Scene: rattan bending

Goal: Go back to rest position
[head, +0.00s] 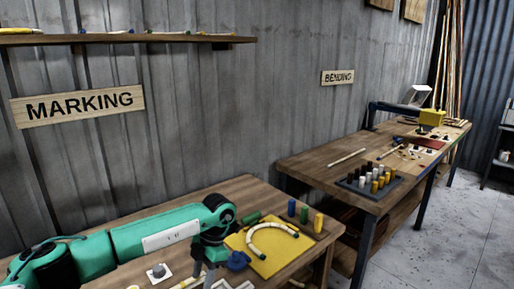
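My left arm reaches in from the left over the front table. My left gripper (204,272) points down near the bottom edge of the head view, just left of a yellow mat (266,261). Its fingertips are partly cut off, so I cannot tell whether it is open or shut. A curved pale rattan piece (268,229) with dark bands lies on the yellow mat, apart from the gripper. My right gripper is not in view.
Blue, green and yellow cylinders (304,215) stand at the front table's (232,190) far right corner. A "MARKING" sign (80,106) and a shelf (130,39) are on the wall. A bending table (310,165) with a peg tray (368,187) stands at right. The floor (430,245) there is clear.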

